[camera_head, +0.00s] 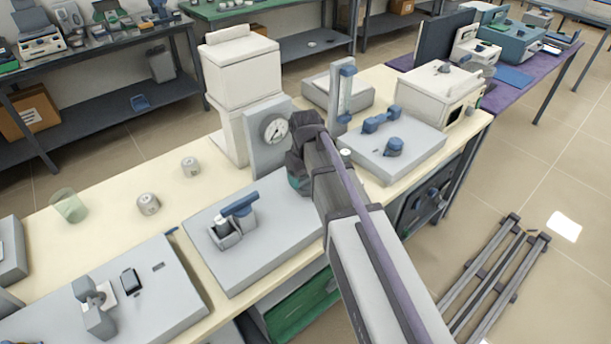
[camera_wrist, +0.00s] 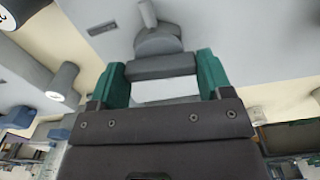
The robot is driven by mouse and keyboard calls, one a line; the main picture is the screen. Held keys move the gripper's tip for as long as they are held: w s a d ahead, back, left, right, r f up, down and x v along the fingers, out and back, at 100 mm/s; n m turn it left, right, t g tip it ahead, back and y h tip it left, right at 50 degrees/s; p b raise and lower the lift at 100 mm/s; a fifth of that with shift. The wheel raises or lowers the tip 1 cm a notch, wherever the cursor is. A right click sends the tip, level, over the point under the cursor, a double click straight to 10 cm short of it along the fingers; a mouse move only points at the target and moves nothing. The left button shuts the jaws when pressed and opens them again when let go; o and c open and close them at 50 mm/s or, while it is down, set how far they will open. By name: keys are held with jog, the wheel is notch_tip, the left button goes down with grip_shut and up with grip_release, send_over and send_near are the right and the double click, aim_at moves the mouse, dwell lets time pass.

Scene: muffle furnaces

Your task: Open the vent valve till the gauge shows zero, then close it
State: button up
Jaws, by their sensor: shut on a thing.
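The round white gauge (camera_head: 275,130) is on a grey upright panel (camera_head: 255,150); its needle is too small to read surely. My gripper (camera_head: 298,182) is just right of and below the gauge, over the grey base. In the wrist view my gripper (camera_wrist: 162,75) has its teal fingers at both ends of a dark grey bar (camera_wrist: 160,66), shut on it. The bar sits against a rounded grey body with a stem (camera_wrist: 157,42), seemingly the vent valve. Only an edge of the gauge (camera_wrist: 14,12) shows there. My gripper hides the valve in the head view.
A blue-handled fitting (camera_head: 238,207) stands on the grey base left of my gripper. A grey box with blue knobs (camera_head: 415,137) and a flowmeter column (camera_head: 345,92) are to the right. A white unit (camera_head: 240,75) stands behind. Small jars (camera_head: 149,204) are on the bench at left.

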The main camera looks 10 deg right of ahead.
aim_at(305, 177)
jog(key=shift+n, duration=0.6)
jog(key=o, duration=0.9)
notch_tip(305, 177, up, 11)
jog(key=p, duration=1)
jog(key=shift+f+p, duration=0.15)
jog(key=shift+p, duration=0.25)
